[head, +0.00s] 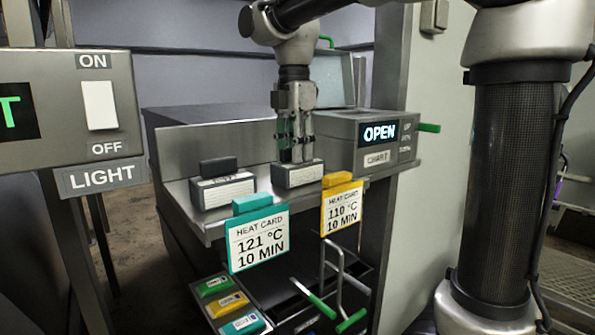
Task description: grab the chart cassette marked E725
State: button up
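Two grey chart cassettes with white labels stand on the metal shelf (200,222). The left cassette (222,191) has a dark grip block on top. The other cassette (298,175) is to its right, directly under my gripper (296,158). The print on both labels is too small to read, so I cannot tell which is E725. My gripper points straight down, with its fingertips at the top of the right cassette. The fingers hide that cassette's grip, and I cannot tell whether they are closed on it.
The chart unit (377,158) at right shows OPEN; its lid (337,78) appears raised. A teal heat card (258,240) and a yellow heat card (342,208) hang at the shelf front. Green-tipped levers (318,300) and a coloured card rack (229,303) are below. A LIGHT switch panel (70,110) is at left.

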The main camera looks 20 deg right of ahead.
grip_shut()
jog(key=shift+r, duration=0.1)
